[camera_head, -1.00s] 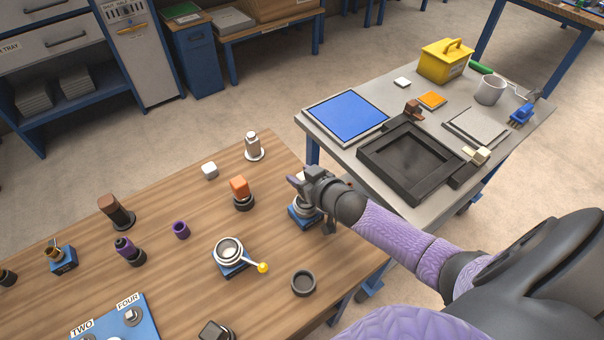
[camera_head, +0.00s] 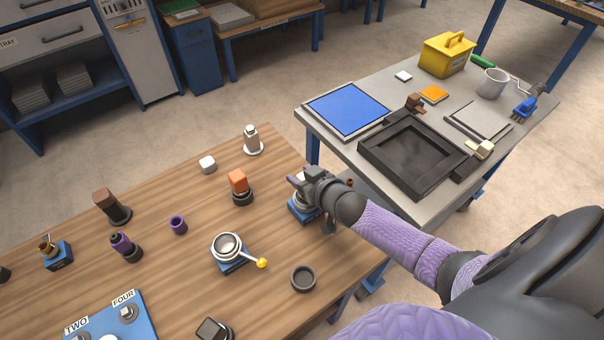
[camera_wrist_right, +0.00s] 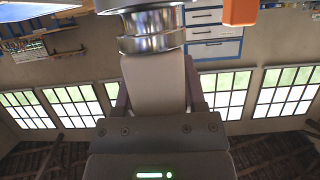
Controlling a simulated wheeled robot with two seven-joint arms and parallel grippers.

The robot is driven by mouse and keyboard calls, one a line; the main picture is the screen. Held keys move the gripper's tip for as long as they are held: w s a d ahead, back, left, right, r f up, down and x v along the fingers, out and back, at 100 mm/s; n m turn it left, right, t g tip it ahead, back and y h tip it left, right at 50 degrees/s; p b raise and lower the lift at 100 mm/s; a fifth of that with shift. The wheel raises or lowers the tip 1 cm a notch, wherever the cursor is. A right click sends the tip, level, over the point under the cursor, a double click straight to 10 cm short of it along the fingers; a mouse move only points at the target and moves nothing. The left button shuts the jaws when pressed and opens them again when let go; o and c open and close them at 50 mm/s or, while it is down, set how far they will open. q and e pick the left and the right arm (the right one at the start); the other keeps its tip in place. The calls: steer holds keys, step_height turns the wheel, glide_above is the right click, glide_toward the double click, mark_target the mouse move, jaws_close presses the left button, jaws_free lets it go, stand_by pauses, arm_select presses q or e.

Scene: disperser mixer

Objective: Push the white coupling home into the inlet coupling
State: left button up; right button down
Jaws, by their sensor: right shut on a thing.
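My right gripper (camera_head: 303,184) is at the right part of the wooden table, over a blue-based fitting (camera_head: 303,210) with a round metal top. In the right wrist view its fingers (camera_wrist_right: 158,95) are shut on the white coupling (camera_wrist_right: 155,84). One end of the coupling meets a shiny ringed metal fitting (camera_wrist_right: 152,32), which looks like the inlet coupling. No clear gap shows between them, but I cannot tell how deep the coupling sits. In the head view my gripper hides most of the coupling. My left gripper is not in view.
Near my right gripper stand an orange-topped part (camera_head: 238,182), a metal cup with a yellow-knobbed lever (camera_head: 229,246) and a dark ring (camera_head: 303,278). A grey table (camera_head: 315,122) with a black tray (camera_head: 372,152) lies beyond my forearm. Bare wood surrounds the lever cup.

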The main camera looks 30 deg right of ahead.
steer(key=shift+f+b, duration=0.4)
steer(key=shift+f, duration=0.15)
steer(key=shift+c, duration=1.5)
jaws_free()
steer(key=shift+o, duration=1.1)
steer(key=p+v, duration=0.4)
steer(key=v, duration=0.6)
steer(key=shift+f, duration=0.1)
